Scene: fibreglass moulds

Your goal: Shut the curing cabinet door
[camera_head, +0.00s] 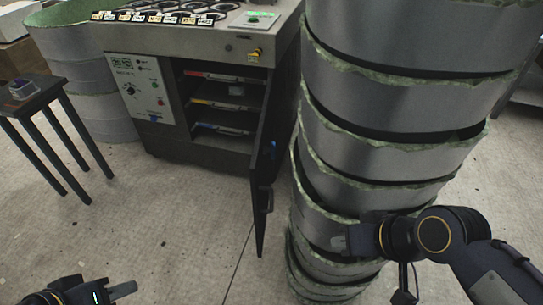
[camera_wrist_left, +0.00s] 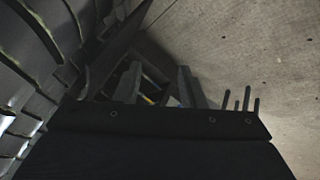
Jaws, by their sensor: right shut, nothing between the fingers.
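The curing cabinet (camera_head: 205,147) stands at the back centre with its front opening uncovered. Its dark door (camera_head: 261,215) stands open at the opening's right side, swung out and seen nearly edge-on. My right gripper (camera_head: 342,240) is shut and empty in front of the mould stack, right of the door.
A tall stack of grey moulds with green rims (camera_head: 345,150) stands close right of the door. Trays (camera_head: 220,103) lie on the cabinet shelves. A dark stool (camera_head: 40,98) stands left. The floor (camera_head: 175,215) before the cabinet is clear.

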